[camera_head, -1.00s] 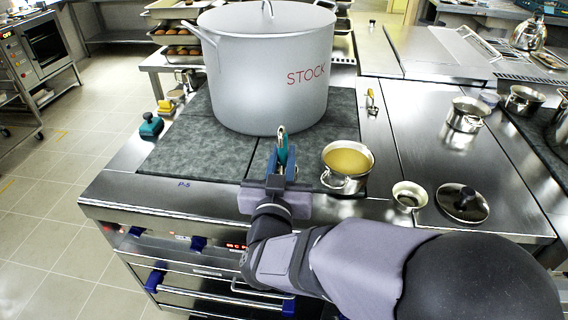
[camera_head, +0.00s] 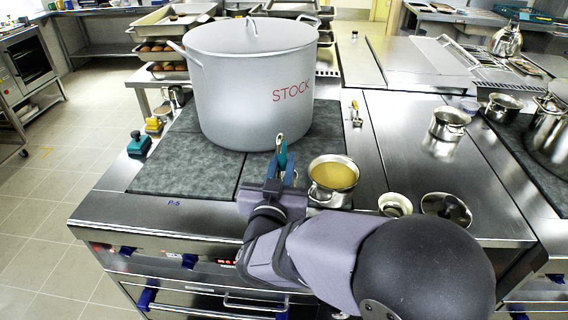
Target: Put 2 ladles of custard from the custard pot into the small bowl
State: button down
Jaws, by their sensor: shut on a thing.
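The custard pot (camera_head: 313,193) is a small steel pot of yellow custard (camera_head: 333,175), standing at the front right of the dark hob. The small bowl (camera_head: 394,199) is a little steel bowl to its right on the steel top; my arm overlaps its lower part, and I cannot tell what is in it. My gripper (camera_head: 274,180) is just left of the custard pot, shut on a teal-handled ladle (camera_head: 282,157). The metal end of the handle shows at the top. The ladle's scoop is hidden, so I cannot tell whether it holds custard.
A large stockpot (camera_head: 250,95) marked STOCK stands close behind my gripper. A steel pot (camera_head: 449,124) is farther right. A teal item (camera_head: 139,143) lies at the left. The front left hob is clear.

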jog(key=w+d+r+m+g+h+p, duration=0.1)
jog(key=w+d+r+m+h+p, duration=0.1)
jog(key=w+d+h+p, duration=0.3)
jog(key=w+d+m+p, duration=0.1)
jog(key=w+d+p, duration=0.2)
jog(key=d, duration=0.3)
jog(key=shift+w+d+m+h, duration=0.3)
jog(key=shift+w+d, duration=0.05)
jog(key=shift+w, duration=0.1)
jog(key=shift+b, duration=0.5)
jog(key=shift+f, duration=0.2)
notch_tip(320, 180, down, 9)
jog(key=b, duration=0.7)
jog(key=shift+r, duration=0.25)
dwell(0.6)
notch_tip(320, 180, up, 9)
dwell(1.1)
dwell(0.4)
